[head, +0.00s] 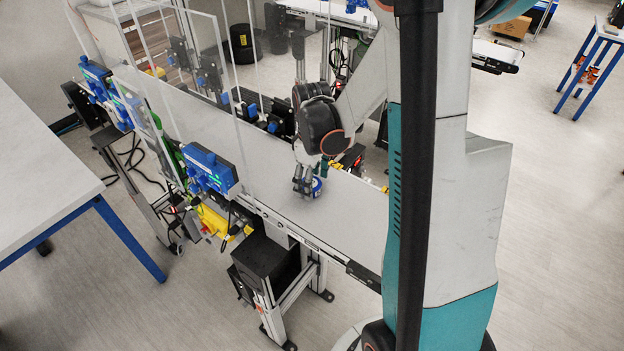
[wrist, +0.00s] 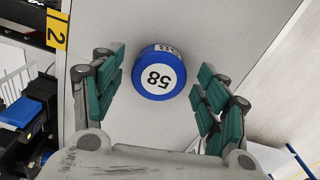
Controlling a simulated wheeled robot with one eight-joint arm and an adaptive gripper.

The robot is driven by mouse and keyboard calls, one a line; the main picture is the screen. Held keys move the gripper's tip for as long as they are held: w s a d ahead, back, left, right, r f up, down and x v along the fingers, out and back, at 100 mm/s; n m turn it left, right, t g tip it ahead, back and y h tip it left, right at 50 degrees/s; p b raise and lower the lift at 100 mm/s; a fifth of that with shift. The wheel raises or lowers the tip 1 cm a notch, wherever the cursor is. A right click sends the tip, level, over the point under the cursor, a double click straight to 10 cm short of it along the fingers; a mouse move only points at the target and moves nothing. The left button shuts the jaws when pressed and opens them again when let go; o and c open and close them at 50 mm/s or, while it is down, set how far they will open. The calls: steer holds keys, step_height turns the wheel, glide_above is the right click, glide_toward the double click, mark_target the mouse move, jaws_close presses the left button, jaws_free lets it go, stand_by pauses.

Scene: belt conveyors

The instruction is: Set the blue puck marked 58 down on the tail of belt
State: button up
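The fingers stand apart with a visible gap on each side of the puck, so my gripper is open. In the head view my gripper (head: 307,180) points down at the belt (head: 350,215), with the puck (head: 317,187) partly hidden behind the fingers.
Clear panels (head: 235,120) and blue sensor boxes (head: 210,171) stand along the belt farther left. A white table (head: 40,170) stands at the left. The belt around the puck is clear.

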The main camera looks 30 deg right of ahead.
step_height(320, 180, up, 12)
steer(key=p, duration=0.2)
steer(key=shift+r+p, duration=0.15)
steer(key=shift+p, duration=0.15)
stand_by(0.5)
